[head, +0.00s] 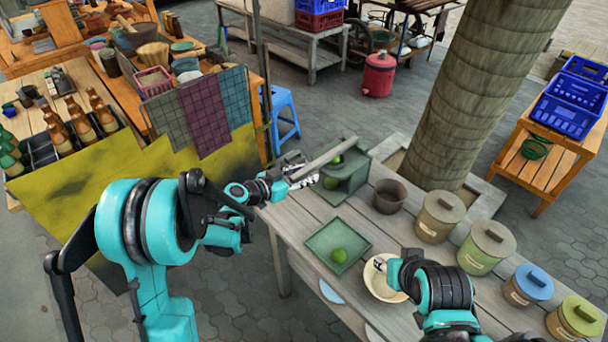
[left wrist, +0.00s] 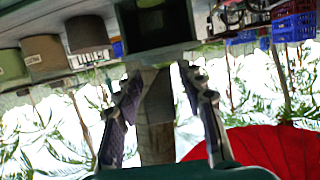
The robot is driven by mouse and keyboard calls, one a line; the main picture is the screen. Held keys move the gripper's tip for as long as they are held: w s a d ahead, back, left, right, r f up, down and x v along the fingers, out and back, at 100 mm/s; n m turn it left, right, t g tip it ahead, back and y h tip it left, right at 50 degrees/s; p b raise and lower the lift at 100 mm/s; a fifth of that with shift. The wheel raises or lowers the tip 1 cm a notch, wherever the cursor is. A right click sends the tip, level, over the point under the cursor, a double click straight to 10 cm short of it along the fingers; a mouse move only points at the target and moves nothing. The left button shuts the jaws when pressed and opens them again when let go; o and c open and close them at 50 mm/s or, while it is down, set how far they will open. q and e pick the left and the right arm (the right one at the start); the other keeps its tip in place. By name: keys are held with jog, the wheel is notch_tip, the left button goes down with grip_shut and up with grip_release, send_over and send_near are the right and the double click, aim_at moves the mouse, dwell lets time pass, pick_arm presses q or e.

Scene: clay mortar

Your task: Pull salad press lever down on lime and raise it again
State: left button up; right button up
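The dark green press (head: 357,179) stands on the grey plank table, its grey lever (head: 330,154) slanting up to the right. Another lime (head: 339,255) lies on a square green tray (head: 322,238). My left gripper (head: 301,174) is at the lever's near end. In the left wrist view, its fingers (left wrist: 158,100) are spread apart, with a grey-brown bar, apparently the lever, between them. The press shows dark at the top there (left wrist: 155,35). My right gripper (head: 380,264) is over a cream bowl (head: 378,284); its fingers are too small to judge.
A brown pot (head: 389,196) and several lidded canisters (head: 436,217) stand right of the press. A thick trunk (head: 470,90) rises behind the table. A stall with hanging cloths (head: 204,112) and a blue stool (head: 284,112) are at the left.

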pick_arm(q)
jog(key=shift+a, duration=0.1)
jog(key=v, duration=1.1)
jog(key=shift+s+a+r, duration=0.2)
jog(key=shift+s, duration=0.1)
jog(key=shift+s, duration=0.1)
jog(key=s+a+n+g+y, duration=0.1)
jog(key=s+a+n+y, duration=0.2)
jog(key=s, duration=0.8)
jog(key=s+a+n+g+y, duration=0.2)
jog(key=s+n+y, duration=0.4)
jog(key=s, duration=0.5)
jog(key=shift+a+r+y, duration=0.35)
jog(key=shift+a+y, duration=0.3)
jog(key=shift+y, duration=0.05)
jog(key=shift+w, duration=0.1)
